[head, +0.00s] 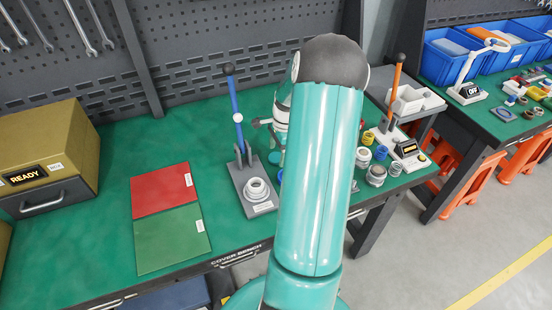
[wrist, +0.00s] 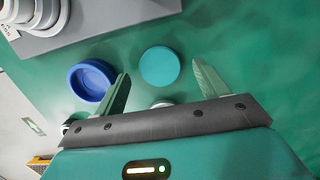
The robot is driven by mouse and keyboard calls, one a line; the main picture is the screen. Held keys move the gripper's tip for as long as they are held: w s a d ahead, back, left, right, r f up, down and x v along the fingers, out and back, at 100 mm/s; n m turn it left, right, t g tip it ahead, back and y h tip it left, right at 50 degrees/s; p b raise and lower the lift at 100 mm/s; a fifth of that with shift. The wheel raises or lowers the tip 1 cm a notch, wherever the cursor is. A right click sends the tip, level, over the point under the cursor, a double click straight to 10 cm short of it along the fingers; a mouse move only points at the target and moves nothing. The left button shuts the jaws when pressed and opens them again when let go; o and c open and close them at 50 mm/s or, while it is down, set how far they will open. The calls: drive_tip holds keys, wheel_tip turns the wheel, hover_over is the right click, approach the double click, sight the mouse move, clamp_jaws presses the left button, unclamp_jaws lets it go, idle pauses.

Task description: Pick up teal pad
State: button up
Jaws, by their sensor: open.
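The teal pad (wrist: 159,66) is a flat round disc lying on the green bench top in the wrist view. My gripper (wrist: 161,71) is open and empty. One finger is to the left of the pad and one to the right, with the pad near the fingertips and apart from both in the picture. Whether the fingers are down at pad height I cannot tell. In the head view my teal arm covers this part of the bench, and I cannot make out the pad or the fingers there.
A blue ring (wrist: 91,80) lies beside the left finger. A grey press base (wrist: 85,30) with white rings is at upper left; its blue lever (head: 234,110) shows in the head view. Red (head: 160,190) and green (head: 172,238) mats lie left. The wrist view's upper right is clear.

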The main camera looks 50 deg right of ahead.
drive_tip(key=shift+w+a+f, duration=0.1)
drive_tip(key=shift+f, duration=0.5)
drive_tip(key=c, duration=1)
drive_tip(key=shift+r, duration=0.15)
drive_tip(key=shift+c, duration=0.2)
